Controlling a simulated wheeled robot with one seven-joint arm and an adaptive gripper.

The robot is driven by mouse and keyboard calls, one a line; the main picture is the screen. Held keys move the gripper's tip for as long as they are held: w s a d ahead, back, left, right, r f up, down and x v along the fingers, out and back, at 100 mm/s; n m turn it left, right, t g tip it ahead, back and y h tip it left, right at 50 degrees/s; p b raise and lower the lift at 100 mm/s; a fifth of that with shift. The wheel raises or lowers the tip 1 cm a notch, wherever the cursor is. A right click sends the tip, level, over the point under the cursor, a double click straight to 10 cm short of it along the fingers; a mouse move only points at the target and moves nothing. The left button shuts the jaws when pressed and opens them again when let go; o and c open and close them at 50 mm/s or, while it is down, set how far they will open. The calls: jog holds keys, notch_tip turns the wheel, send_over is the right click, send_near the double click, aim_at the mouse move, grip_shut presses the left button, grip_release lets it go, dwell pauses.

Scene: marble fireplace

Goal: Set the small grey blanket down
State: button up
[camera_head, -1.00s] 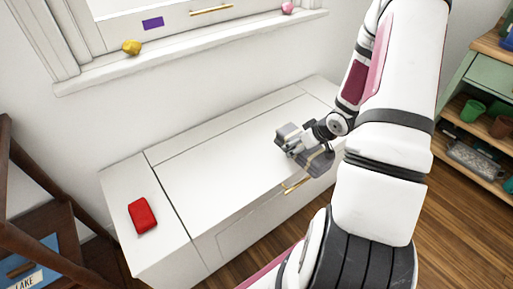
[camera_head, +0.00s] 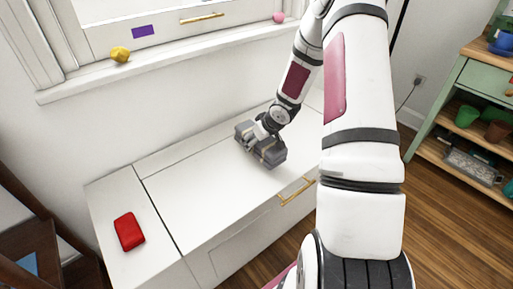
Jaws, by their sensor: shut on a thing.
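The small grey blanket (camera_head: 270,155) is a folded, dark grey bundle with lighter bands, low over the white bench top, right of its middle. My gripper (camera_head: 258,135) is shut on it from above and behind. The gripper covers part of the blanket's upper side. I cannot tell whether its underside touches the bench top (camera_head: 190,190).
A red folded item (camera_head: 129,231) lies on the bench's left section. A yellow object (camera_head: 120,54) and a pink ball (camera_head: 279,17) sit on the windowsill above. The bench middle is clear. A green shelf unit (camera_head: 462,80) stands at right.

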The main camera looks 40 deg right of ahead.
jog(key=shift+f+b, duration=0.75)
jog(key=shift+f, duration=0.7)
jog(key=shift+f, duration=0.1)
jog(key=o, duration=1.4)
jog(key=shift+o, duration=0.2)
